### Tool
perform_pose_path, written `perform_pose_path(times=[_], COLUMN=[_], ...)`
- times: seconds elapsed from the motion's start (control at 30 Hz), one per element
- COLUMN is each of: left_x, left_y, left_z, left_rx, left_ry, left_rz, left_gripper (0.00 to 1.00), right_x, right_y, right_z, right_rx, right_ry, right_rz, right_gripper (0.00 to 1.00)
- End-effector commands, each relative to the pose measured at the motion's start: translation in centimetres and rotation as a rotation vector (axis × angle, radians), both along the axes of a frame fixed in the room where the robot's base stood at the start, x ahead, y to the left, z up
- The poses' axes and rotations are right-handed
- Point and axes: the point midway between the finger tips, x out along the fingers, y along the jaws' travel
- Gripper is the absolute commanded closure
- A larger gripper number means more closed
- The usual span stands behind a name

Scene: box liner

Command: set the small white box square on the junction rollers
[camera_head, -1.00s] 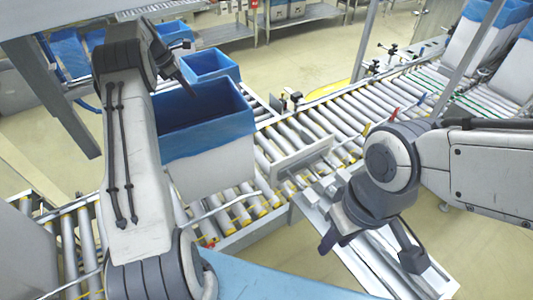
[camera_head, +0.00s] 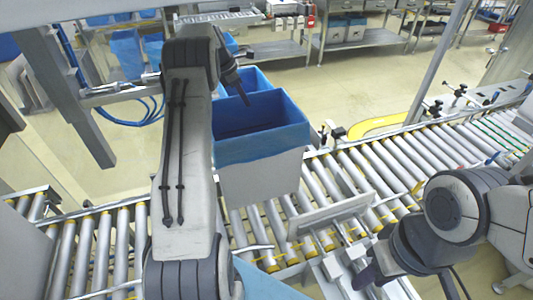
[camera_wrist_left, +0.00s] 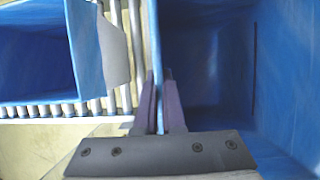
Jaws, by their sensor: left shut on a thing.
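The small white box (camera_head: 262,178) has a blue liner (camera_head: 290,112) folded over its rim. It stands upright over the junction rollers (camera_head: 283,222), behind my left arm; its base is partly hidden, so I cannot tell whether it sits square. My left gripper (camera_head: 243,97) is at the box's upper left rim. In the left wrist view the fingers (camera_wrist_left: 161,102) are shut on the box wall, with the blue interior (camera_wrist_left: 210,60) to the right. My right gripper (camera_head: 408,284) is low at the right, its fingers spread, apart from the box and cut by the lower edge.
Another blue-lined box (camera_head: 253,78) stands just behind the white one. A metal guide plate (camera_head: 330,215) crosses the rollers at the front right. The roller conveyor (camera_head: 400,155) runs clear to the right. A grey post (camera_head: 75,95) stands at the left.

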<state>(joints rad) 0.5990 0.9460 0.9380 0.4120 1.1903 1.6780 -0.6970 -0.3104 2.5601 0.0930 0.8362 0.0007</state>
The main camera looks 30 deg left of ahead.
Motion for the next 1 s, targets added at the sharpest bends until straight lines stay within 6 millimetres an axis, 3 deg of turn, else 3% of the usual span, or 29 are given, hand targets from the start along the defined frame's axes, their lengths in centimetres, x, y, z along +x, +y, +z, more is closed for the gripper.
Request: perform_pose_path(times=[0.6, 0.8, 1.0], left_x=[-4.9, -5.4, -5.4], left_y=[-7.6, -8.3, -8.3], left_z=[-5.1, -6.1, -8.8], left_rx=[-0.002, -0.001, -0.003], left_ry=[0.0, -0.001, 0.001], left_rz=[-0.004, -0.002, -0.001], left_gripper=[1.0, 1.0, 1.0], right_x=[0.0, 0.0, 0.0], right_y=[0.0, 0.0, 0.0], right_z=[1.5, 1.7, 2.6], right_rx=[0.0, 0.0, 0.0], right_ry=[0.0, 0.0, 0.0], right_rz=[-0.001, -0.001, -0.001], right_gripper=[0.64, 0.64, 0.64])
